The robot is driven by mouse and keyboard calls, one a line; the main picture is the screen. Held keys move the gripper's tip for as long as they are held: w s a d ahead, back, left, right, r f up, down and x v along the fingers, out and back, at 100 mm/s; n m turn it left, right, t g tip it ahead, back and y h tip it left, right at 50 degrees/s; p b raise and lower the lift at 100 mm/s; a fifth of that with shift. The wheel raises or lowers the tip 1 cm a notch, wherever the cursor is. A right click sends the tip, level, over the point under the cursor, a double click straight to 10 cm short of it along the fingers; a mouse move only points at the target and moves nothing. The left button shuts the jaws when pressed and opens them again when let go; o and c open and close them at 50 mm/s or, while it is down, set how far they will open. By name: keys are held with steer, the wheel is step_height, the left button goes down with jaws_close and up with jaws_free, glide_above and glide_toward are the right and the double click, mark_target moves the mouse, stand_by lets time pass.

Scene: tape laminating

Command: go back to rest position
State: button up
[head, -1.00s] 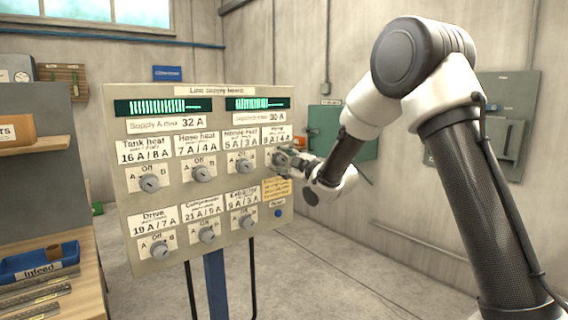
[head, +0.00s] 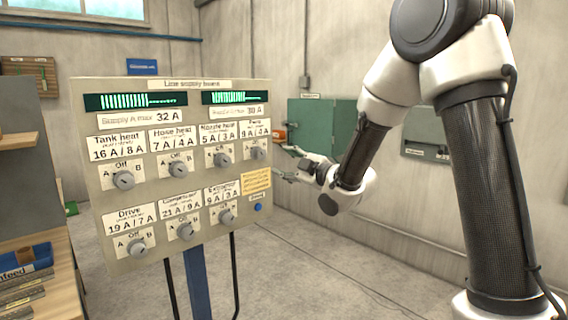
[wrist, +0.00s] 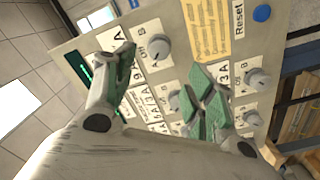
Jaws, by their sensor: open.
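My gripper (head: 284,162) is open and empty, just off the right edge of the line supply board (head: 180,256) in the head view. In the wrist view my gripper (wrist: 160,88) shows its two green-padded fingers spread, with the board's face beyond them. The board carries several grey rotary knobs in two rows. The Pump knob (head: 257,153) at the upper right is the nearest to my gripper and stands clear of the fingers; a knob near one fingertip in the wrist view (wrist: 157,46) is also free.
A wooden bench (head: 66,290) with a blue Infeed tray (head: 24,262) stands at the left.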

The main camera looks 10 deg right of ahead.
steer(key=s+d+f+m+g+h, duration=0.1)
steer(key=d+f+m+g+h, duration=0.3)
steer(key=f, duration=0.7)
steer(key=s+d+f+m+g+h, duration=0.4)
steer(key=s+d+m+g+h, duration=0.15)
steer(key=s+d, duration=0.55)
steer(key=s+d+r+m, duration=0.2)
steer(key=s+r, duration=0.2)
steer(key=s, duration=0.5)
steer(key=s+d+r+m+g, duration=0.1)
steer(key=s+d+r+m, duration=0.1)
steer(key=s, duration=0.6)
steer(key=s+d+r+m, duration=0.3)
steer(key=s+r+m, duration=0.1)
steer(key=s, duration=0.5)
steer(key=shift+v, duration=0.9)
steer(key=shift+g+h, duration=0.25)
